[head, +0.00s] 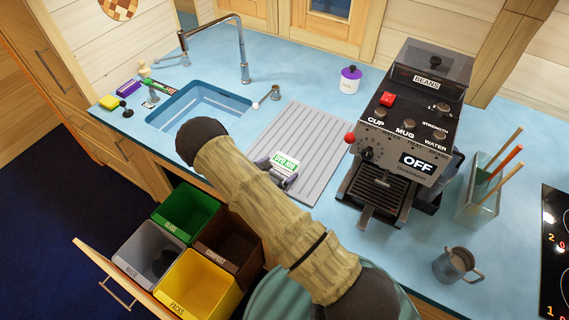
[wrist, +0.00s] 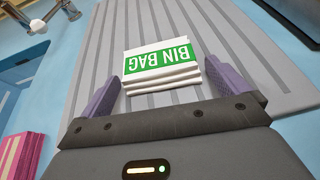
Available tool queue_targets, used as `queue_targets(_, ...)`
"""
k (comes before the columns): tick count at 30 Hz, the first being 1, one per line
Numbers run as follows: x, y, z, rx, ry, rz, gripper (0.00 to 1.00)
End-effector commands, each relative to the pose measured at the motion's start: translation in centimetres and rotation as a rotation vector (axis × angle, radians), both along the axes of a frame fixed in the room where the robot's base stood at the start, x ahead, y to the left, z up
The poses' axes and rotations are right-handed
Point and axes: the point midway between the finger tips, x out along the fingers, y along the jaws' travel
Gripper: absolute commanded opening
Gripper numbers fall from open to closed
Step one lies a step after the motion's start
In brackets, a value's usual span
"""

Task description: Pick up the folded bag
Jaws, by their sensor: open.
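The folded bag (wrist: 160,66) is a white, layered bundle with a green band reading "BIN BAG". It lies on the grey ribbed draining mat (wrist: 235,35) beside the sink. In the head view the folded bag (head: 286,161) shows just past the end of my arm. My gripper (wrist: 165,95) is open, with one purple finger on each side of the bag's near part. Gaps show between the fingers and the bag, and I cannot tell whether either touches it. In the head view my gripper (head: 277,172) is partly hidden by my arm.
The sink (head: 205,105) with its tap (head: 243,62) is left of the mat. A coffee machine (head: 405,130) stands close on the right, with a metal mug (head: 455,265) further right. Below, an open drawer holds coloured bins (head: 197,283). A white jar (head: 349,82) stands behind.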

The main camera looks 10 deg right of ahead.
Motion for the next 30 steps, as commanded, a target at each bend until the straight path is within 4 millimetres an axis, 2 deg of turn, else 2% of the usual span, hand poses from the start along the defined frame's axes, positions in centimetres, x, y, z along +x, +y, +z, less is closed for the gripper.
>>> queue_targets(7, 0.0, 0.0, 0.0, 0.000, 0.000, 0.000, 0.98)
queue_targets(11, 0.0, 0.0, 0.0, 0.000, 0.000, 0.000, 0.72)
queue_targets(12, 0.0, 0.0, 0.0, 0.000, 0.000, 0.000, 0.69)
queue_targets(23, 0.0, 0.0, 0.1, 0.000, 0.000, 0.000, 0.69)
queue_targets(30, 0.1, 0.1, 1.7, 0.001, -0.003, 0.001, 0.69)
